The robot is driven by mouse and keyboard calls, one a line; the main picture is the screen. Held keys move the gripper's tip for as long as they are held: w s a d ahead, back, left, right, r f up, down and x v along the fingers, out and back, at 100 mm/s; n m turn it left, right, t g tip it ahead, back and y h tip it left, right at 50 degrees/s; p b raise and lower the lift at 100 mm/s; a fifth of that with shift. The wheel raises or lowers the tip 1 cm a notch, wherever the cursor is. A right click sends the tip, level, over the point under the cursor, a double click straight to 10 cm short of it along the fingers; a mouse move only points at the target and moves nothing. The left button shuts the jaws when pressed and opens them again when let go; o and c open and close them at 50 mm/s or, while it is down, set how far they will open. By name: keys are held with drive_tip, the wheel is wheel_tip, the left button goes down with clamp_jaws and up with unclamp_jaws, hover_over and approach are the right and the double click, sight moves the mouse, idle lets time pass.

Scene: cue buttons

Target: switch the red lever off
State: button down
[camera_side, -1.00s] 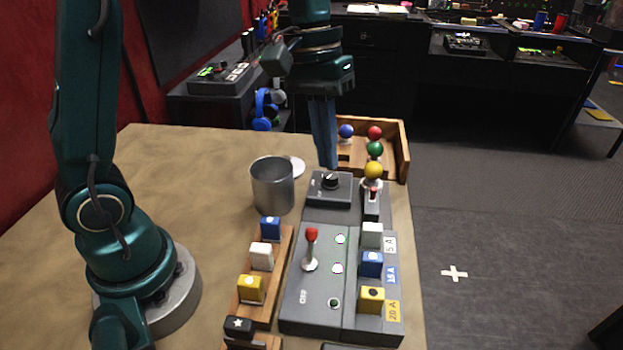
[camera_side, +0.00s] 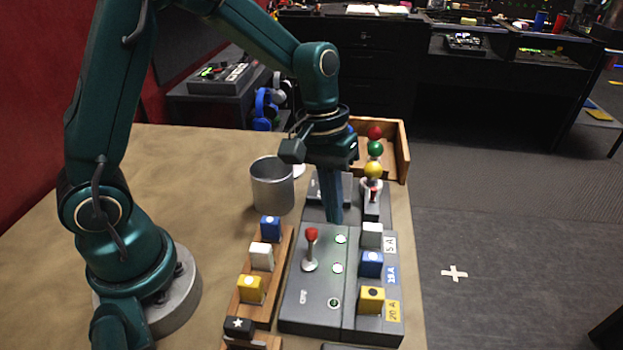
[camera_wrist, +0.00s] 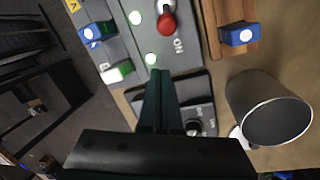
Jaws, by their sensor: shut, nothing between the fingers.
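The red lever (camera_side: 311,236) stands on the grey panel, its red knob pointing up and towards the far end of the panel. In the wrist view the red lever (camera_wrist: 166,20) shows at the top, with the word ON beside it. My gripper (camera_side: 334,219) is shut and empty, pointing down over the far end of the panel, beyond the lever and apart from it.
A metal cup (camera_side: 272,186) stands left of my gripper. A black rotary knob (camera_wrist: 193,127) lies behind the fingers. White, blue and yellow blocks line both sides of the lever. A wooden tray (camera_side: 403,150) with coloured balls stands at the back right.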

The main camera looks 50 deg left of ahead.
drive_tip(key=shift+s+d+r, duration=0.2)
drive_tip(key=shift+s+r, duration=0.05)
drive_tip(key=shift+s, duration=0.35)
drive_tip(key=shift+s+d+r, duration=0.15)
drive_tip(key=shift+s+r, duration=0.1)
drive_tip(key=shift+s, duration=0.35)
drive_tip(key=shift+s+d+r, duration=0.2)
drive_tip(key=shift+s+r, duration=0.05)
drive_tip(key=shift+s, duration=0.35)
drive_tip(key=shift+s+d+r+t+y, duration=0.35)
drive_tip(key=shift+s+d+t+y, duration=0.05)
drive_tip(key=shift+t+y, duration=0.3)
drive_tip(key=shift+s+d+r+m+t+y, duration=0.3)
drive_tip(key=shift+s+d+t+y, duration=0.2)
drive_tip(key=shift+t+y, duration=0.25)
drive_tip(key=shift+s+d+t+y, duration=0.75)
drive_tip(key=shift+d+t+y, duration=0.05)
drive_tip(key=shift+t+y, duration=0.35)
drive_tip(key=shift+s+d+r, duration=0.1)
drive_tip(key=shift+s, duration=0.05)
drive_tip(key=shift+r, duration=0.1)
drive_tip(key=shift+r, duration=0.7)
